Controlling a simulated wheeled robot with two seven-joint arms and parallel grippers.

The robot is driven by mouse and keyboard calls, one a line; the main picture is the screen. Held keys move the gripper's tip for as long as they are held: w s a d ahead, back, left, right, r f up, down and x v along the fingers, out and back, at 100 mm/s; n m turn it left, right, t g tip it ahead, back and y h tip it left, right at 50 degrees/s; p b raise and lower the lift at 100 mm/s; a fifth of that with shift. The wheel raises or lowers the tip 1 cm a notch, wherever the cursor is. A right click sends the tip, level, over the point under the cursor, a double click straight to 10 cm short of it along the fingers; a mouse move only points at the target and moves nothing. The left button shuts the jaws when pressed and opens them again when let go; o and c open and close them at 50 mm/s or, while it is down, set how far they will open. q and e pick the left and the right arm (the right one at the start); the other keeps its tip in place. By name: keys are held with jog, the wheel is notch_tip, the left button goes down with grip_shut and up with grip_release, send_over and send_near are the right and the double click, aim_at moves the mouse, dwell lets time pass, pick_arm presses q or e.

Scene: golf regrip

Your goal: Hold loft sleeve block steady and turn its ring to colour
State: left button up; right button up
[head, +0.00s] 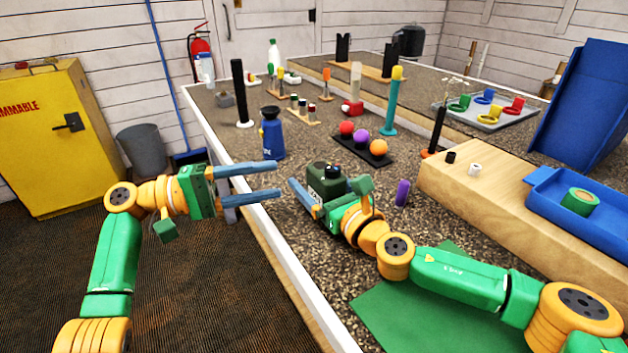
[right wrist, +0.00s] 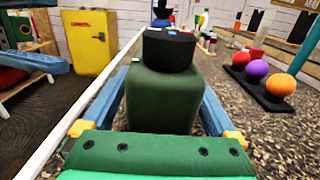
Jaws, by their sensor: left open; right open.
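The loft sleeve block (head: 322,184) is a dark green block standing upright on the speckled bench near its left edge. Its black ring (head: 333,172) sits on top; in the right wrist view the ring (right wrist: 168,50) shows small blue and white marks. My right gripper (right wrist: 162,105) is open, with one blue finger on each side of the block; I cannot tell whether they touch it. In the head view the block partly hides this gripper. My left gripper (head: 274,179) is open and empty, left of the block and apart from it, its fingers pointing right.
A dark blue bottle (head: 271,138) stands behind the left gripper. A black rack (head: 362,152) with red, purple and orange balls lies beyond the block. A purple object (head: 402,193) stands to the right. A green mat (head: 400,315) and a wooden platform (head: 490,200) are nearer and right.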

grip_shut()
dwell(0.3)
dwell(0.5)
